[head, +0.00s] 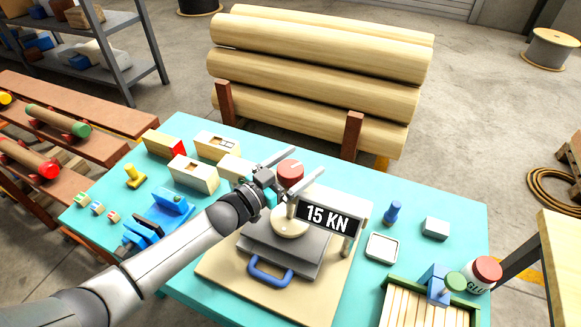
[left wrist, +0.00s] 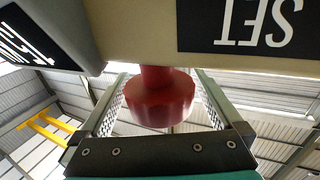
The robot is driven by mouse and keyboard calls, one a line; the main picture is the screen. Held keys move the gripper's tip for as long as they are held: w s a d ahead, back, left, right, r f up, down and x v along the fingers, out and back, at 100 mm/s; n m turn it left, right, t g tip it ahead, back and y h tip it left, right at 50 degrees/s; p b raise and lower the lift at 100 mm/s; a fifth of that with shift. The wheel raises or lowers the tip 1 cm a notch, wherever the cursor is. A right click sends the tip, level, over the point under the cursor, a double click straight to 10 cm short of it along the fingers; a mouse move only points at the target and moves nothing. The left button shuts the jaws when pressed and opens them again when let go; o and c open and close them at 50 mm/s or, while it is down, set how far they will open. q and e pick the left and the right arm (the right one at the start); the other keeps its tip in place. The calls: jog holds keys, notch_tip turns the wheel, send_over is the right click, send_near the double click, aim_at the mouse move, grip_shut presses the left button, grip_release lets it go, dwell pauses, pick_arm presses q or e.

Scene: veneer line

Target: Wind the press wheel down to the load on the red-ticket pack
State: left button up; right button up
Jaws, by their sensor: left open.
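The press (head: 348,262) stands on the turquoise table, with a black sign (head: 328,219) reading 15 KN, a grey plate and a blue handle (head: 270,271). My left gripper (head: 306,163) is open, with one finger on each side of the wheel. The left wrist view shows the wheel (left wrist: 160,100) between the two fingers, with a gap visible beside it; I cannot tell whether they touch it. A wooden block with a red end (head: 165,145) lies at the back left; I cannot read a ticket on it. My right gripper is out of view.
Several similar wooden blocks (head: 193,175) and a blue tool (head: 160,216) lie left of the press. A white tray (head: 382,247), a blue peg (head: 392,213), a grey block (head: 435,228) and a glue jar (head: 484,274) stand to the right. Stacked logs (head: 318,85) stand behind.

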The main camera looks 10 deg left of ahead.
pick_arm(q)
jog(key=v, duration=1.5)
jog(key=shift+s+a, duration=0.1)
